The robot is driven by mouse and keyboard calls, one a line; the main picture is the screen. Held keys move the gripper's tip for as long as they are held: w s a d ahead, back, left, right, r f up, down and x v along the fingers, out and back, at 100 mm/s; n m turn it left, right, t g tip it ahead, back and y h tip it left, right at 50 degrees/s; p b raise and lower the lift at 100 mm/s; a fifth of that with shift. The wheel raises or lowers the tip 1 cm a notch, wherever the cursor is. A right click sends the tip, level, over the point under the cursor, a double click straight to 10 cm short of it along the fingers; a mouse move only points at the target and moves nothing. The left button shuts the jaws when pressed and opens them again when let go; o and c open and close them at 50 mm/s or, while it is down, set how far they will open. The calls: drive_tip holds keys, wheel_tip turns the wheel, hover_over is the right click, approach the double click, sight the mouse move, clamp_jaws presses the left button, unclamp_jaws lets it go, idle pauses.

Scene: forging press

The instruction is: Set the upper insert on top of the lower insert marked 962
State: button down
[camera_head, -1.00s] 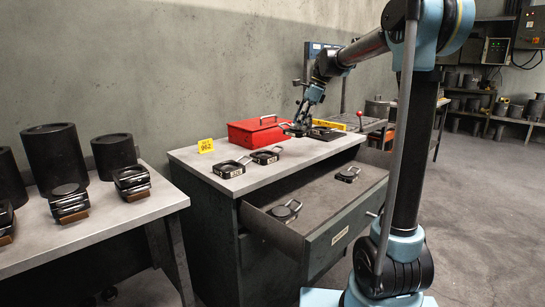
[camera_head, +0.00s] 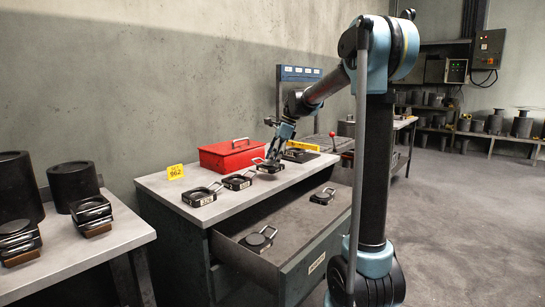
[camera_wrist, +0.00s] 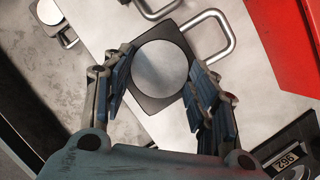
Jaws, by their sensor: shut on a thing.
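My gripper (camera_wrist: 162,95) is shut on a black, square insert (camera_wrist: 160,66) with a round pale grey face and a looped metal handle. In the wrist view its fingers lie on either side of it. In the head view the held insert (camera_head: 268,167) is over the bench, in front of the red case; I cannot tell how high. A dark block with a 962 label (camera_wrist: 290,160) shows at lower right in the wrist view, partly cut off. In the head view a dark low block (camera_head: 299,156) lies just right of my gripper (camera_head: 271,154); its label is unreadable there.
Two more handled inserts (camera_head: 202,194) (camera_head: 237,182) lie on the bench to the left. A red case (camera_head: 231,155) and a yellow 962 sign (camera_head: 176,171) stand behind. The open drawer (camera_head: 285,225) below holds two inserts. A yellow bar (camera_head: 304,147) lies beside the dark block.

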drive_tip(key=shift+f, duration=1.85)
drive_tip(key=c, duration=0.6)
unclamp_jaws()
drive_tip(key=shift+c, duration=0.2)
